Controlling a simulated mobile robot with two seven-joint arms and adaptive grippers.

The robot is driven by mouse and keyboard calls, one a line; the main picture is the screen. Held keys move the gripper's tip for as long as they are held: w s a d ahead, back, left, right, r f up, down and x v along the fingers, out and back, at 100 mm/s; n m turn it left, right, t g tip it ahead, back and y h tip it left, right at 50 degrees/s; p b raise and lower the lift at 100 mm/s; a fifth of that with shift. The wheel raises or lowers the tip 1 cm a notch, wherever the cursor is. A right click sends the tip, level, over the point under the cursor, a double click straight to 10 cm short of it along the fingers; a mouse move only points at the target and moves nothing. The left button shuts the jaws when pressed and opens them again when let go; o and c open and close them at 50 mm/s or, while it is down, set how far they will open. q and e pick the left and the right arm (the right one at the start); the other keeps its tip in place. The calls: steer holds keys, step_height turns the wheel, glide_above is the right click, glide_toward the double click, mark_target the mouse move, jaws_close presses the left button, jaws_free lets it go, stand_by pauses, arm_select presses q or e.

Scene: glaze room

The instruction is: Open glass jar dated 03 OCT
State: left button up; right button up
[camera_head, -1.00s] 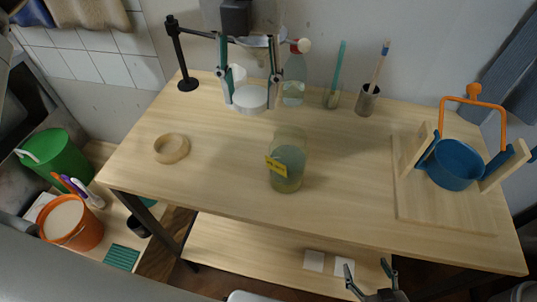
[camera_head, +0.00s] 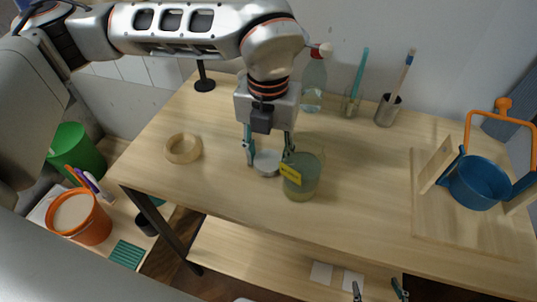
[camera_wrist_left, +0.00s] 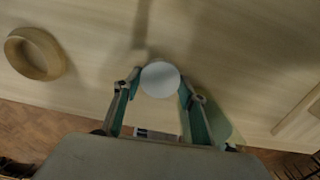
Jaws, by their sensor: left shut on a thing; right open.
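The greenish glass jar (camera_head: 302,185) stands upright near the table's middle, with a yellow label (camera_head: 290,174) whose writing is too small to read. No lid shows on it. My left gripper (camera_head: 268,160) is just left of the jar, shut on a white round lid (camera_head: 266,168). The lid (camera_wrist_left: 160,79) also shows between the fingertips in the left wrist view, where the jar (camera_wrist_left: 222,122) is partly hidden behind a finger. I cannot tell whether the lid touches the table. My right gripper (camera_head: 379,291) is open and empty at the bottom edge, below the tabletop's front edge.
A wooden ring (camera_head: 183,148) lies to the left on the table (camera_head: 225,185). The front middle is clear.

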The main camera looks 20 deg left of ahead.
mark_target(267, 161)
arm_select(q)
steer(key=shift+f, duration=0.2)
steer(key=shift+f, duration=0.15)
steer(key=o, duration=0.9)
steer(key=shift+o, duration=0.2)
step_height(267, 161, up, 12)
steer(key=p, duration=0.1)
steer(key=shift+r, duration=0.25)
steer(key=shift+s, duration=0.1)
